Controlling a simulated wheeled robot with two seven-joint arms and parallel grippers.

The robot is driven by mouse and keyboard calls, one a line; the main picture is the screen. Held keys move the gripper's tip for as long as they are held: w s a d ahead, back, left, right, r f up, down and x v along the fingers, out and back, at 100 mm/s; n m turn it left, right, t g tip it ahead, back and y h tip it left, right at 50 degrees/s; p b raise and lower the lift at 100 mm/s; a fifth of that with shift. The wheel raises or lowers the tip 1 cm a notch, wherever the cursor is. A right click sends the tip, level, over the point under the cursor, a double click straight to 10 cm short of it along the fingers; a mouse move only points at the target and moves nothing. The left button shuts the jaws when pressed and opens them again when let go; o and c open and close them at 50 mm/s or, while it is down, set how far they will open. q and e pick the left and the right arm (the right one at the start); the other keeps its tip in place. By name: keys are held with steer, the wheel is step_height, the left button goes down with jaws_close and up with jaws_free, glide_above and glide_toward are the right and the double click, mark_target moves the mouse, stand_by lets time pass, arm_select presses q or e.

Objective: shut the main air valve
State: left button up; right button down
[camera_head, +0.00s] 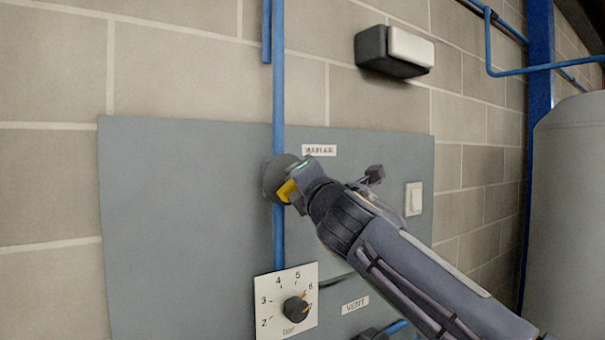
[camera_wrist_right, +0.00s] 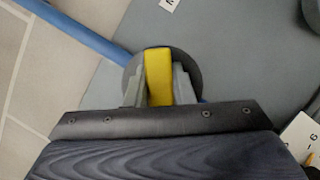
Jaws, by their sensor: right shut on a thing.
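The main air valve has a dark round body (camera_head: 274,178) on the vertical blue pipe, beside a label that seems to read "MAIN AIR". Its yellow handle (camera_head: 286,190) is partly hidden by my right gripper (camera_head: 291,187) in the head view. In the right wrist view the yellow handle (camera_wrist_right: 158,78) lies between the two grey fingers of my right gripper (camera_wrist_right: 158,84), which is shut on it. The round valve body (camera_wrist_right: 190,66) shows behind the handle. The blue pipe (camera_wrist_right: 75,30) runs in from the upper left there. My left gripper is not in view.
A grey panel (camera_head: 180,220) backs the valve. Below it are a dial plate with a black knob (camera_head: 296,309) and a "VENT" label (camera_head: 355,305). A white switch (camera_head: 414,199) is at the right. A large grey tank (camera_head: 570,210) stands far right.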

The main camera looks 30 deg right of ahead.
steer(key=m+g+p, duration=0.1)
steer(key=m, duration=0.3)
steer(key=shift+f+h, duration=0.15)
steer(key=shift+h, duration=0.15)
steer(key=shift+d+f+m+g+p, duration=0.15)
steer(key=shift+m+g+p, duration=0.25)
steer(key=shift+m, duration=0.5)
steer(key=shift+a+f+m+g+p, duration=0.15)
steer(key=shift+m+g, duration=0.35)
steer(key=shift+m, duration=0.4)
steer(key=shift+d, duration=0.15)
steer(key=c, duration=1.2)
jaws_free()
steer(key=shift+c, duration=0.2)
steer(key=b+v, duration=0.2)
steer(key=v, duration=0.6)
steer(key=shift+w, duration=0.1)
